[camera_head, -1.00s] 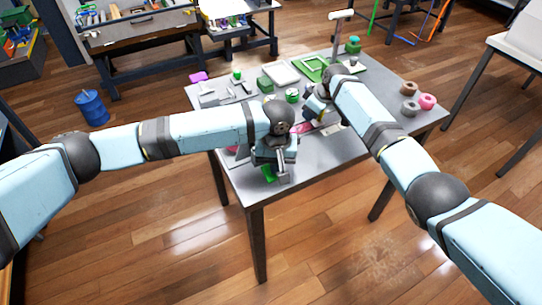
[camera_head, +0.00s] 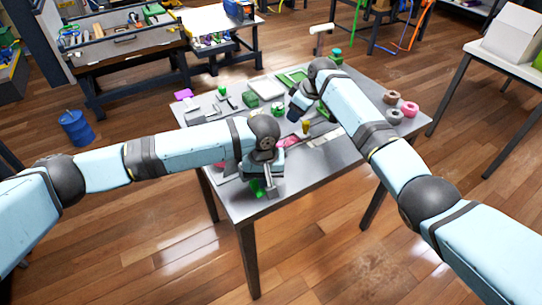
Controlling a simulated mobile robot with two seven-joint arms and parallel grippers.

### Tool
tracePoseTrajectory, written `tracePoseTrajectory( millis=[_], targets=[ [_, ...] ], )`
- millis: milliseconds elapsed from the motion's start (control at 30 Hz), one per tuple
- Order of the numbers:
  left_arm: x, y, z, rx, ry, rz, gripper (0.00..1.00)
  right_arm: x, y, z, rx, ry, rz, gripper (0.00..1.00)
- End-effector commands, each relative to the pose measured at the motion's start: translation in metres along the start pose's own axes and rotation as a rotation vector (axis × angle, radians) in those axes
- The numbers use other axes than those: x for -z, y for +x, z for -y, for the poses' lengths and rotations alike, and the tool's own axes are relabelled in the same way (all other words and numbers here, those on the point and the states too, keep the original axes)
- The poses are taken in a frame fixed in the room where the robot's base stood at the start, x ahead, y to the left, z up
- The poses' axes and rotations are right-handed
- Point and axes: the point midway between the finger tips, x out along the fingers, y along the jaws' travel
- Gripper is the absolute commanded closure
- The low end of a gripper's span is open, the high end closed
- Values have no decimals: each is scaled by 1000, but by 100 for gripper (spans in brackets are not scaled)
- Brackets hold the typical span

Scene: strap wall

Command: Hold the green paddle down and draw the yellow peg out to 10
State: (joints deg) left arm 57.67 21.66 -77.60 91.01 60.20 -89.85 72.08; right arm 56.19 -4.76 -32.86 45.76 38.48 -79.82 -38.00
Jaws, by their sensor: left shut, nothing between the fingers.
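The green paddle (camera_head: 257,191) is at the near left edge of the grey table (camera_head: 300,185). My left gripper (camera_head: 262,181) is shut and empty, pointing down right at the paddle and partly covering it; I cannot tell whether it presses on it. The small yellow peg (camera_head: 306,127) stands near the middle of the table, by a pale strip (camera_head: 325,138). The numbers on the strip are too small to read. My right gripper (camera_head: 297,107) is above and left of the peg, apart from it; its fingers are too small to judge.
A pink piece (camera_head: 290,141) lies behind my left wrist. Green blocks, a white tray (camera_head: 267,88) and a green frame (camera_head: 291,77) fill the back. Grey, brown and pink rings (camera_head: 410,109) sit at the right. The table's front right is clear.

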Motion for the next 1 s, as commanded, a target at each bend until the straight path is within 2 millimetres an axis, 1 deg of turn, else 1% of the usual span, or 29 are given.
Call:
tracePoseTrajectory(
  millis=[33,67,167,367,500,633,733,867,1000],
  targets=[
    [0,2,1,3,-2,1,100,0,-1,0,-9,26,7,54],
    [0,2,1,3,-2,1,100,0,-2,0,-17,51,14,48],
    [0,2,1,3,-2,1,100,-2,-7,1,-57,173,43,48],
    [0,2,1,3,-2,1,100,-6,-23,2,-199,532,88,48],
    [0,2,1,3,-2,1,100,-8,-37,2,-314,784,80,48],
    [0,2,1,3,-2,1,100,-9,-47,3,-402,978,50,48],
    [0,2,1,3,-2,1,100,-10,-53,4,-450,1084,26,48],
    [0,2,1,3,-2,1,100,-11,-57,4,-485,1161,4,48],
    [0,2,1,3,-2,1,100,-13,-51,1,-496,1185,-1,48]
  ],
)
